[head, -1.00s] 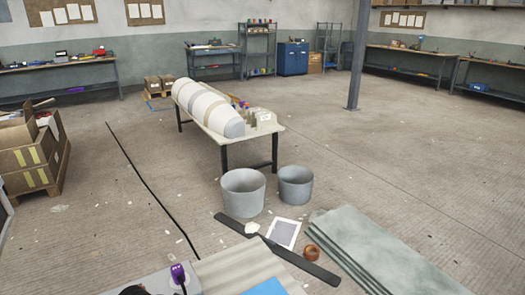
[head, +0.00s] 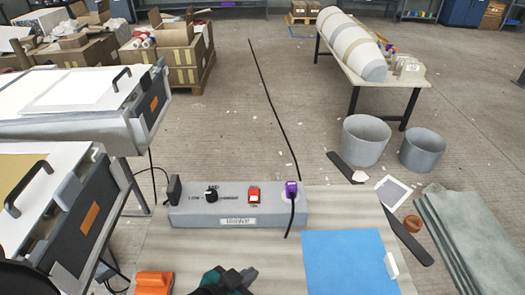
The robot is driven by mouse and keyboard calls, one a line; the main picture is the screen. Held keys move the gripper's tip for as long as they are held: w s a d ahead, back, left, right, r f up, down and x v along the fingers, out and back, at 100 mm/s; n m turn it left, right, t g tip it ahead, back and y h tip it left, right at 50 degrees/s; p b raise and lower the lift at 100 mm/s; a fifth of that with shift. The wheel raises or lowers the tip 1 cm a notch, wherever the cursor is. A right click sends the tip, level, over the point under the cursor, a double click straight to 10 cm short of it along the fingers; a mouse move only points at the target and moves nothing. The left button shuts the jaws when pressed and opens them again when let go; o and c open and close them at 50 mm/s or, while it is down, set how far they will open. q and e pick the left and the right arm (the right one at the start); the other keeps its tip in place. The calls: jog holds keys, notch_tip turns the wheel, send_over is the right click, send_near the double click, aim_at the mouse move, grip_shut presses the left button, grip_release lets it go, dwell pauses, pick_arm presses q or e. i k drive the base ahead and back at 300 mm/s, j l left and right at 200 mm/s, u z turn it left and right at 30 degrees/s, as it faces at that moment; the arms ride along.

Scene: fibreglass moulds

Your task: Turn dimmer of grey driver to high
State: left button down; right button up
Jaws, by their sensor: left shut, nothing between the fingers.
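The grey driver (head: 236,214) is a long grey box on the near bench, with a white label on its front. Its dimmer is a black knob (head: 211,195) on the left part of the top, with small printing on both sides. Its exact setting is too small to tell. A red switch (head: 254,194) sits in the middle, and a purple plug (head: 291,188) with a black cable is at the right end. My left gripper (head: 226,278), dark and teal, is at the bottom edge, in front of and apart from the driver, shut and empty. My right gripper is out of view.
A blue sheet (head: 345,262) and a small white piece (head: 391,265) lie on the bench (head: 335,205) at right. An orange object (head: 154,284) is at the front left. White-topped cases with black handles (head: 75,100) stand left. Bench space directly before the driver is clear.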

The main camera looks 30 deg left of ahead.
aim_at(211, 195)
jog(key=k+j+u, duration=0.1)
jog(key=u, duration=0.85)
